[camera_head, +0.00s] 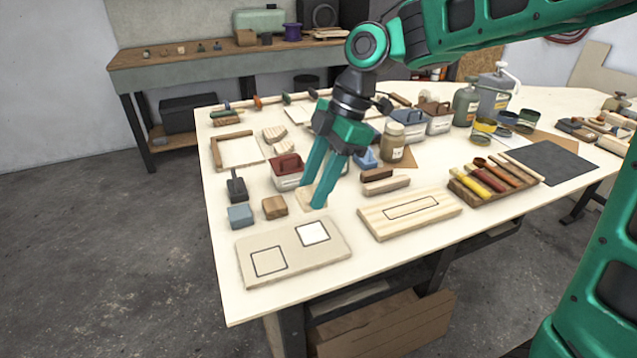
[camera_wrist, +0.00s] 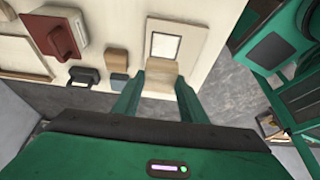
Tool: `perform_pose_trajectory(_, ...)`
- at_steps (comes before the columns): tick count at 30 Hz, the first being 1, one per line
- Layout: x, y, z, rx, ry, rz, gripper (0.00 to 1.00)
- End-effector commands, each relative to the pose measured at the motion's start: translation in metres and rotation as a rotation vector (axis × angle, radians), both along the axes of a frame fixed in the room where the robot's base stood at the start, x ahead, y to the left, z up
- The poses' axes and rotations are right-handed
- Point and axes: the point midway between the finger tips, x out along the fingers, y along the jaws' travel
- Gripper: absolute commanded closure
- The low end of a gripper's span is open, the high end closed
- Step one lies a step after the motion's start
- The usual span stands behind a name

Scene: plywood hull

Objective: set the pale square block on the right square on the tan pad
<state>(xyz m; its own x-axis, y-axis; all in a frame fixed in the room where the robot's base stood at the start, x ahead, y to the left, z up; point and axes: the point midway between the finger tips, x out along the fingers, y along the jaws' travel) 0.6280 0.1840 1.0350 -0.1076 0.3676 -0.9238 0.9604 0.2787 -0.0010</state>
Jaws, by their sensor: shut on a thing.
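My gripper (camera_head: 312,206) points down over the table and is shut on the pale square block (camera_head: 319,195). The block (camera_wrist: 160,77) also shows between the two fingers in the wrist view. The tan pad (camera_head: 293,268) lies flat at the near left table edge, in front of my gripper. Its right square (camera_head: 313,233) is white with a dark outline and bare; its left square (camera_head: 268,262) is a tan outline, also bare. The wrist view shows the white square (camera_wrist: 165,46) just beyond the block. The block's height above the table is hard to tell.
A blue-grey block (camera_head: 240,217) and a brown wooden block (camera_head: 274,207) stand behind the pad. A wooden board with an outlined rectangle (camera_head: 385,218) lies to the pad's right. Tins and bottles stand farther back.

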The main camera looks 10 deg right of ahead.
Motion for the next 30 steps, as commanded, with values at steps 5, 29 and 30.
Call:
perform_pose_trajectory(5, 0.000, -0.001, -0.001, 0.000, 0.000, -0.001, 0.83)
perform_pose_trajectory(29, 0.000, -0.001, -0.049, 0.000, 0.001, -0.002, 0.83)
perform_pose_trajectory(30, 0.000, -0.002, -0.051, 0.000, 0.001, -0.003, 0.83)
